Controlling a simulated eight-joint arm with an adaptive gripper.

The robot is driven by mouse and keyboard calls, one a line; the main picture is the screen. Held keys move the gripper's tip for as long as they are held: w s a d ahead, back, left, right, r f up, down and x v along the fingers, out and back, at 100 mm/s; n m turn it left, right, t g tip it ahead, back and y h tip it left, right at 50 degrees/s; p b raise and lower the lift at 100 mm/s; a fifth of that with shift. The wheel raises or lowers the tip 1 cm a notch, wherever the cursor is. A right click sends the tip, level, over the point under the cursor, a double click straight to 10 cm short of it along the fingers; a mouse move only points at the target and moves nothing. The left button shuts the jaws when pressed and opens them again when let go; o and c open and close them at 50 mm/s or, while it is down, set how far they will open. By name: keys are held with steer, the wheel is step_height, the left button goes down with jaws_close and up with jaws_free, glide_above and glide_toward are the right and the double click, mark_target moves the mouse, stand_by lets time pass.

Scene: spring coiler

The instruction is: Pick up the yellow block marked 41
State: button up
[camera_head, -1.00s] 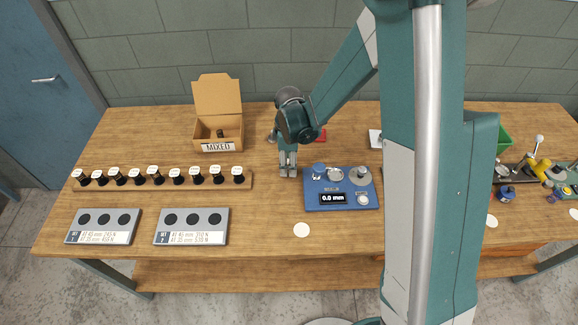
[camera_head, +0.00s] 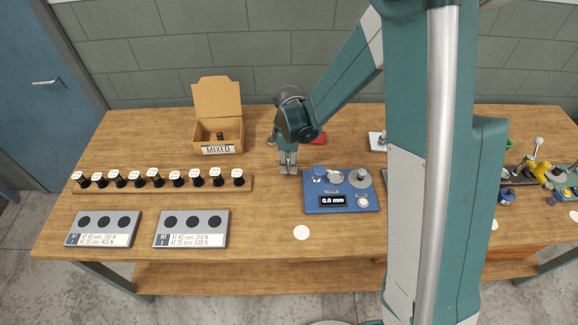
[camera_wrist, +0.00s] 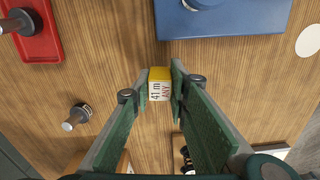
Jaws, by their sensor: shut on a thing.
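The yellow block marked 41 (camera_wrist: 159,74) shows in the wrist view, with a white face reading "41 m" and "ANY". My gripper (camera_wrist: 160,86) is shut on it, one green finger pad on each side. In the head view, my gripper (camera_head: 288,170) points down over the wood just left of the blue gauge. The block cannot be made out there. I cannot tell whether the block touches the table.
The blue gauge (camera_head: 341,202) reads 0.0 mm. A rack (camera_head: 160,184) of several black pegs stands left, with two grey plates in front. The MIXED box (camera_head: 219,134) is behind. A red tray (camera_wrist: 32,30) and a loose black-ended piece (camera_wrist: 78,115) lie near my gripper.

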steer(key=shift+r, duration=4.3)
